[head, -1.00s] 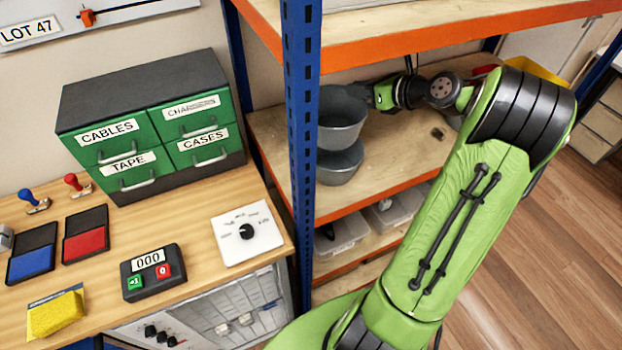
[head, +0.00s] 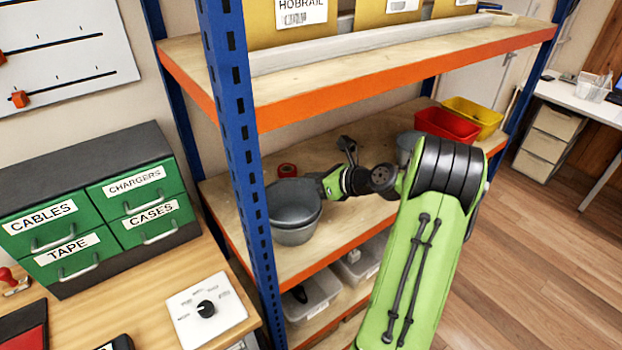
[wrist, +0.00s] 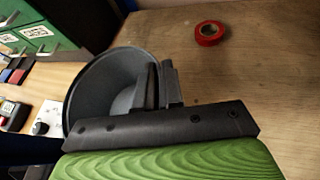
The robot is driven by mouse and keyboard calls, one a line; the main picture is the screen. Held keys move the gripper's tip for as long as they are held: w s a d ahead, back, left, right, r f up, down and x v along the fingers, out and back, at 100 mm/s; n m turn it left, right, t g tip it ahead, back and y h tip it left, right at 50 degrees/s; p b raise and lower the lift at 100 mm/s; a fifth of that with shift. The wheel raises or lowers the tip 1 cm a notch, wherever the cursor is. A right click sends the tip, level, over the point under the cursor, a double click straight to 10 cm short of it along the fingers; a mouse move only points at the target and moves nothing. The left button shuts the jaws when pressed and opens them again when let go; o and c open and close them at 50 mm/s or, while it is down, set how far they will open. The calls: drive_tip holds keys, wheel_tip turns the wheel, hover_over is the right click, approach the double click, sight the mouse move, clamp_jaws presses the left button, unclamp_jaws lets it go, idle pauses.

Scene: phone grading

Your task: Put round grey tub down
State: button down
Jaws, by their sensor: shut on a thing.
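The round grey tub (head: 293,200) is on the left part of the shelf's middle board, behind the blue post. It also shows in the wrist view (wrist: 100,88), open side up. My gripper (head: 322,186) is shut on its right rim; the fingers show at that rim in the wrist view (wrist: 158,88). A second grey tub (head: 296,236) shows just below the held one, and the held tub appears to sit down in it. Whether the held tub rests fully on it is hidden.
A red tape roll (head: 287,170) lies behind the tubs. A red bin (head: 446,126), a yellow bin (head: 472,117) and another grey container (head: 408,148) stand at the board's right. The blue post (head: 235,160) is close on the left. The upper board (head: 400,75) hangs above.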

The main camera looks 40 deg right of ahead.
drive_tip(key=c, duration=1.3)
unclamp_jaws()
drive_tip(key=shift+o, duration=0.2)
drive_tip(key=shift+r, duration=0.15)
drive_tip(key=p+v, duration=0.2)
drive_tip(key=v, duration=1)
drive_tip(key=shift+r, duration=0.15)
